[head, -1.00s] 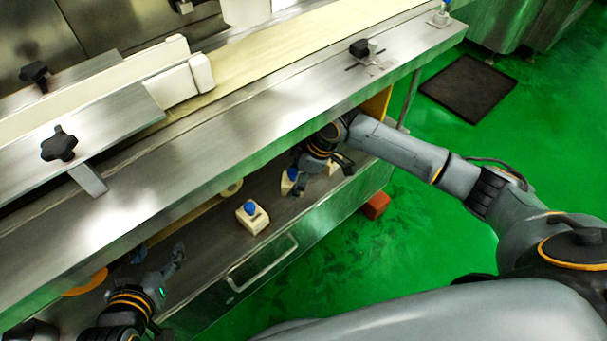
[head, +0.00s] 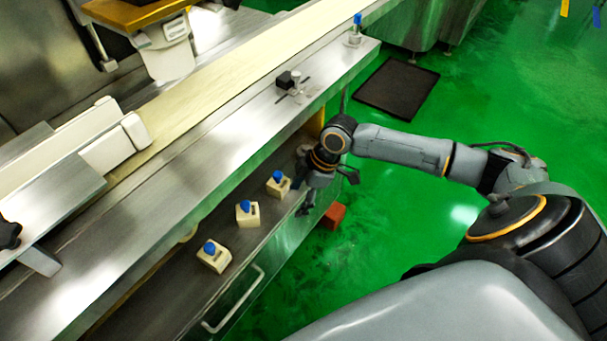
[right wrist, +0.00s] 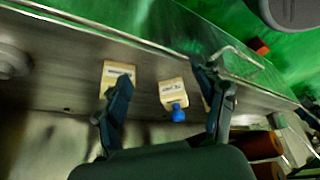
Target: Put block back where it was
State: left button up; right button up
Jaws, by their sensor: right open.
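Three cream wedge-shaped blocks with blue knobs stand in a row on the lower metal shelf (head: 150,297) in the head view: a near block (head: 212,259), a middle block (head: 247,216) and a far block (head: 278,187). My right gripper (head: 328,192) is open and empty, just right of the far block and near the shelf's outer edge. In the right wrist view, one cream block (right wrist: 173,93) with its blue knob appears between the open fingers (right wrist: 161,80). Another block (right wrist: 117,70) is partly hidden by the left finger. My left gripper is out of view.
A red block (head: 333,216) lies on the green floor beside the machine, below my right gripper. The upper metal ledge (head: 215,150) overhangs the shelf. A drawer handle (head: 235,302) sticks out in front. A dark mat (head: 397,88) lies beyond.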

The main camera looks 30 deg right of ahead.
jog(key=s+a+f+m, duration=0.1)
jog(key=s+a+f, duration=0.2)
jog(key=s+a, duration=0.75)
jog(key=s+d+r+m+t+h, duration=0.1)
jog(key=s+d+r+m+h, duration=0.1)
jog(key=s+m, duration=0.7)
jog(key=shift+d+r+m+t+h, duration=0.35)
jog(key=shift+d+m+h, duration=0.25)
jog(key=shift+d+h, duration=0.45)
jog(key=shift+d, duration=0.1)
